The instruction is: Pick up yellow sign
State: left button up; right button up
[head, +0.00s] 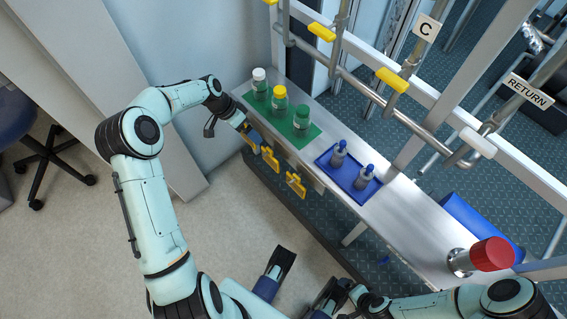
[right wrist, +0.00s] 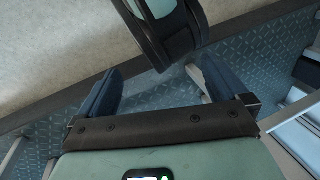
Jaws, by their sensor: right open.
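Two yellow signs hang on the front side of the metal shelf: one (head: 270,158) near the left end and another (head: 295,185) to its right. My left gripper (head: 250,138) is at the shelf front, beside the left sign. Some yellow shows right at its fingers; I cannot tell whether they are apart or closed on something. My right gripper (head: 296,288) is low at the bottom of the head view, away from the signs. In the right wrist view my right gripper (right wrist: 155,92) is open and empty, its blue fingers wide apart.
The metal shelf (head: 405,222) carries a green mat (head: 316,133) with several bottles and a blue tray (head: 325,160) with two bottles. A red knob (head: 492,254) stands at its right end. Pipes with yellow handles (head: 392,80) run behind. Floor (head: 240,215) before the shelf is clear.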

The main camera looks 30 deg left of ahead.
pick_arm(q)
jog(key=b, duration=0.2)
send_over(264, 149)
jog(key=s+a, duration=0.2)
notch_tip(264, 149, down, 6)
jog(key=x, duration=0.2)
jog(key=b+x, duration=0.1)
jog(key=x, duration=0.2)
jog(key=shift+w+d+f+b, duration=0.1)
jog(key=shift+w+d+b, duration=0.05)
jog(key=shift+d+b, duration=0.2)
jog(key=shift+w+d+f, duration=0.1)
jog(key=shift+d+f, duration=0.1)
jog(key=shift+f, duration=0.1)
jog(key=c, duration=1.2)
pick_arm(e)
jog(key=w+d+f+t+h, duration=0.1)
jog(key=w+d+f, duration=0.2)
jog(key=w, duration=0.3)
jog(key=shift+f+t, duration=0.4)
jog(key=shift+f, duration=0.2)
pick_arm(q)
jog(key=shift+c, duration=0.2)
